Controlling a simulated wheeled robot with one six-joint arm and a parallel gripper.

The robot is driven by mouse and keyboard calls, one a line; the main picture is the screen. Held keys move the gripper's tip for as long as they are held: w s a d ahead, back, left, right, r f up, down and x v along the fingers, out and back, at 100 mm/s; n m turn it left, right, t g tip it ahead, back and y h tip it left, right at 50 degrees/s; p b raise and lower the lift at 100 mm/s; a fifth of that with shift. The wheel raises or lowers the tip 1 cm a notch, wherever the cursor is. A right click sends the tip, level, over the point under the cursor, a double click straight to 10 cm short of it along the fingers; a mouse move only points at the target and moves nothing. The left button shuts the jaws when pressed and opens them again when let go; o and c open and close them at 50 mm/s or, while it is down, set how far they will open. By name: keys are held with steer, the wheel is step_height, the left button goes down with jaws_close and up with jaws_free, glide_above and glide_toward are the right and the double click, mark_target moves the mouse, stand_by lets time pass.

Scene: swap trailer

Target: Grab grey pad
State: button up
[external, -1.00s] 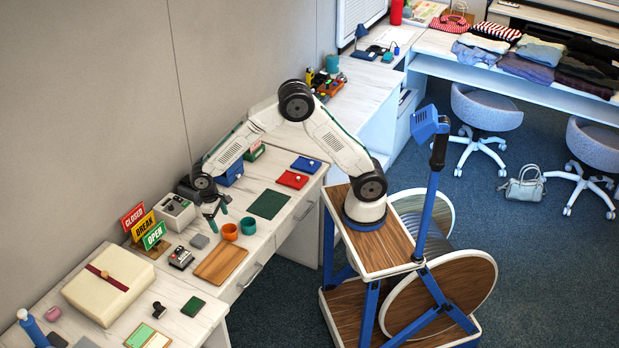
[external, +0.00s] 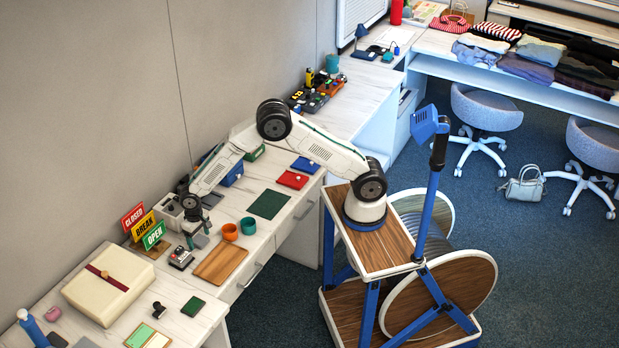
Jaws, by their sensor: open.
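The small grey pad (external: 202,242) lies on the white desk, left of the orange cup (external: 230,231) and right of the black-and-grey device (external: 181,257). My gripper (external: 197,236) points down with its fingers apart, right over the pad. The fingers partly cover the pad in this view. I cannot tell how high the fingertips are above it or whether they touch it. Nothing shows between the fingers but the pad area.
A wooden board (external: 220,263) lies just in front. A teal cup (external: 248,226) stands beside the orange one. The OPEN, BREAK and CLOSED signs (external: 146,229) stand at the left. A dark green mat (external: 269,204) lies to the right.

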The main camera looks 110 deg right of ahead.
steer(key=shift+f, duration=0.1)
steer(key=c, duration=1.1)
steer(key=shift+o, duration=0.2)
